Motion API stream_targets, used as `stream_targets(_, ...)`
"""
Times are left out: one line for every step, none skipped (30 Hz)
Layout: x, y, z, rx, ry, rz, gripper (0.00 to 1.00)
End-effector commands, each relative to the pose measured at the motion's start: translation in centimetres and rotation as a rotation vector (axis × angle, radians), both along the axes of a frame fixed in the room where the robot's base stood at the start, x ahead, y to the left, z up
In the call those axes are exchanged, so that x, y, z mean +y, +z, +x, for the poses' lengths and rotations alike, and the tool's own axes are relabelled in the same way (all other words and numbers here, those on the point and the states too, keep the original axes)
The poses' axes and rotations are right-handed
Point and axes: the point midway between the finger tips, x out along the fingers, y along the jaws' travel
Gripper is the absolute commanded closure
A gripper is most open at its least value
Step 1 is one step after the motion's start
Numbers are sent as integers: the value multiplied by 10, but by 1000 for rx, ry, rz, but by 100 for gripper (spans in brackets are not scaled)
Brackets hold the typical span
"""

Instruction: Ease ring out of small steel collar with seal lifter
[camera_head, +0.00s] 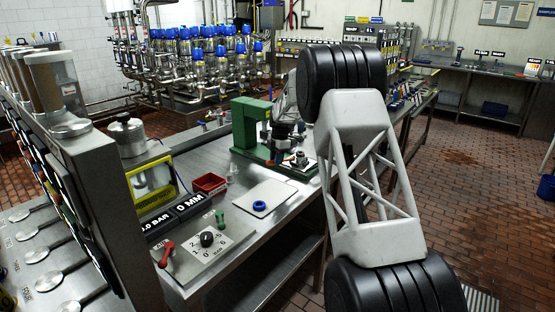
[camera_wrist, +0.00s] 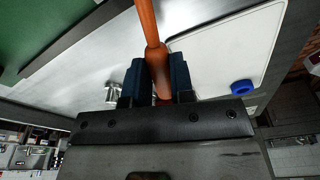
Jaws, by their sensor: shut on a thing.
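In the wrist view my gripper (camera_wrist: 160,82) is shut on an orange-brown rod, the seal lifter (camera_wrist: 150,28), which runs up out of frame between the dark blue fingers. Its tip is not visible. A blue ring (camera_wrist: 242,87) lies on a white mat (camera_wrist: 215,60) right of the fingers. The head view also shows the ring (camera_head: 259,205) on the mat. A small shiny metal piece (camera_wrist: 113,92) shows left of the fingers; I cannot tell whether it is the small steel collar. A small steel fitting (camera_head: 300,160) sits on a plate beside the green press in the head view.
The green press (camera_head: 247,125) stands on the steel bench behind the mat. A red tray (camera_head: 209,183), a dial plate (camera_head: 207,243) and a display (camera_head: 152,187) are on the left. Bare bench shows around the mat.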

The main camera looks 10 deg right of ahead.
Motion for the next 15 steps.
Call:
stream_targets(2, 0, -1, 0, 0, 0, 100)
stream_targets(3, 0, -1, 0, 1, 0, 100)
stream_targets(4, 0, -2, 0, 1, 0, 100)
stream_targets(4, 0, -2, 0, 1, 0, 100)
stream_targets(5, 0, -2, 0, 1, 0, 100)
stream_targets(6, 0, -3, 0, 1, 0, 100)
stream_targets(7, 0, -3, 0, 1, 0, 100)
stream_targets(8, 0, -4, 0, 1, 0, 100)
stream_targets(9, 0, -4, 0, 0, 0, 100)
stream_targets(9, 0, -5, 0, 0, 0, 100)
stream_targets(10, 0, -5, 0, 0, 0, 100)
stream_targets(11, 0, -5, 0, 0, 0, 100)
stream_targets(11, 0, -6, 0, 0, 0, 100)
stream_targets(12, 0, -6, 0, 0, 0, 100)
stream_targets(12, 0, -6, 0, 0, 0, 100)
